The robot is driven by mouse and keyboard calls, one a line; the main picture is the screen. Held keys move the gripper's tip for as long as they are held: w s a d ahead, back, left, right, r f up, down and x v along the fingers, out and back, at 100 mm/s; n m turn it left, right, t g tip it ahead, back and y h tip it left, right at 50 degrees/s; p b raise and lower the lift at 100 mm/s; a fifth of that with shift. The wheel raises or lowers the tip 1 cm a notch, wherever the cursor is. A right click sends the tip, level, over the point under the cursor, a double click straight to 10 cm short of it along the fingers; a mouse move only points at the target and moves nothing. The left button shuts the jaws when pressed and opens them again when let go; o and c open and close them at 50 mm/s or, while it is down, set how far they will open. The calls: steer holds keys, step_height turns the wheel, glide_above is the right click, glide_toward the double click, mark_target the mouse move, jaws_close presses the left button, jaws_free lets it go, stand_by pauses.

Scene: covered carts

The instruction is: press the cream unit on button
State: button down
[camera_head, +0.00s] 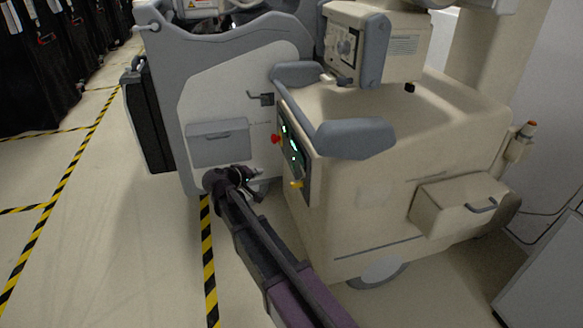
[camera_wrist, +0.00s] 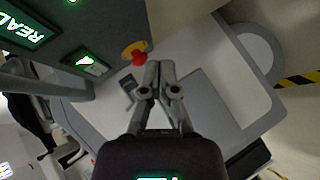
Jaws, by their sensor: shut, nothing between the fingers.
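The cream unit (camera_head: 400,120) stands right of centre in the head view. Its dark control panel (camera_head: 291,152) faces left and has green-lit displays. In the wrist view the panel carries a lit green square button (camera_wrist: 91,62) with a white mark, at upper left. A red knob on a yellow disc (camera_wrist: 136,52) sits further right. I cannot tell for sure which is the on button. My gripper (camera_wrist: 154,64) is shut and empty, its fingertips just below and right of the red knob in the picture. In the head view my gripper (camera_head: 257,172) is in front of the panel's left side.
A lit display (camera_wrist: 28,28) is at the upper left corner of the wrist view. A grey and white cart (camera_head: 215,105) stands close behind my gripper. Grey handles (camera_head: 353,139) jut from the cream unit above the panel. Open floor (camera_head: 120,230) lies to the left.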

steer(key=w+d, duration=0.2)
steer(key=d, duration=0.6)
stand_by(0.4)
steer(key=shift+w+d, duration=0.3)
steer(key=shift+d, duration=0.5)
stand_by(2.4)
steer(key=shift+a, duration=0.15)
steer(key=shift+s+a, duration=0.2)
steer(key=shift+a, duration=0.45)
steer(key=shift+a, duration=0.1)
stand_by(0.4)
steer(key=a, duration=0.2)
steer(key=s+a, duration=0.1)
steer(key=a, duration=0.1)
steer(key=shift+s+a, duration=0.2)
steer(key=shift+a, duration=0.15)
steer(key=shift+s, duration=0.1)
stand_by(0.7)
